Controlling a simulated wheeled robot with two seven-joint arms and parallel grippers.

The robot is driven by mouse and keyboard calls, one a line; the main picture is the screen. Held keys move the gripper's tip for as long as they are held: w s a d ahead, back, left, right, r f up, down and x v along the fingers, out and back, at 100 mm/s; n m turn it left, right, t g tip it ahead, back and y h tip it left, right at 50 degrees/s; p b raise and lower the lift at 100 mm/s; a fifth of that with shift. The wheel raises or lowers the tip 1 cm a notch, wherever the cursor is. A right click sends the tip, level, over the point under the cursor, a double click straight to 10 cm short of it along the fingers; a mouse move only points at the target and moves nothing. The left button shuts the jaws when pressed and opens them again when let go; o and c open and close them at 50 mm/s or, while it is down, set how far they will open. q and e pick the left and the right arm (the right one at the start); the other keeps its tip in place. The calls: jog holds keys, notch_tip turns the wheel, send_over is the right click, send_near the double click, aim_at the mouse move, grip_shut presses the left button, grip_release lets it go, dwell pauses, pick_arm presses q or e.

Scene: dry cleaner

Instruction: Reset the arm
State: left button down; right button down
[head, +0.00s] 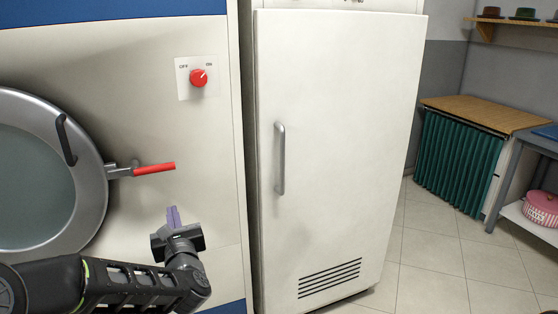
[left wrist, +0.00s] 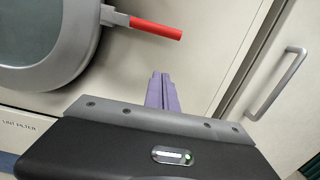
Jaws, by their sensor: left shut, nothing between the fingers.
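My left gripper (head: 173,216) is in front of the cream machine panel, below the red-handled door latch (head: 154,169). Its purple fingers are shut with nothing between them, and they also show in the left wrist view (left wrist: 161,92). The fingers are apart from the red handle, which in the left wrist view (left wrist: 155,28) lies above them. My left arm (head: 110,285) reaches in from the lower left. My right gripper is not in view.
The round machine door (head: 95,190) is at the left. A red knob (head: 198,78) sits above the latch. A white cabinet door (head: 335,130) with a grey handle (head: 280,158) stands to the right. Open tiled floor (head: 435,250) lies beyond, before a green-curtained counter (head: 455,160).

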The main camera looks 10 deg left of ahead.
pick_arm(q)
jog(key=s+d+f+m+g+h+p, duration=0.15)
jog(key=d+f+m+h, duration=0.45)
jog(key=f+m, duration=0.6)
jog(key=s+d+f+m+g+h+p, duration=0.15)
jog(key=d+f+m+h, duration=0.25)
jog(key=d+f+m, duration=0.75)
jog(key=s+d+f+m+g+h+p, duration=0.2)
jog(key=s+d+f+m+g+h, duration=0.3)
jog(key=s+d+f+m, duration=0.6)
jog(key=s+d+f+m+g+p, duration=0.1)
jog(key=s+d+m+g, duration=0.2)
jog(key=s, duration=0.5)
jog(key=s+d+f+m+g+p, duration=0.1)
jog(key=s+d+f+m+g, duration=0.1)
jog(key=s, duration=0.6)
jog(key=shift+s+d+f+m+g+p, duration=0.25)
jog(key=shift+d+m+g, duration=0.3)
jog(key=shift+m, duration=0.7)
jog(key=shift+d, duration=0.1)
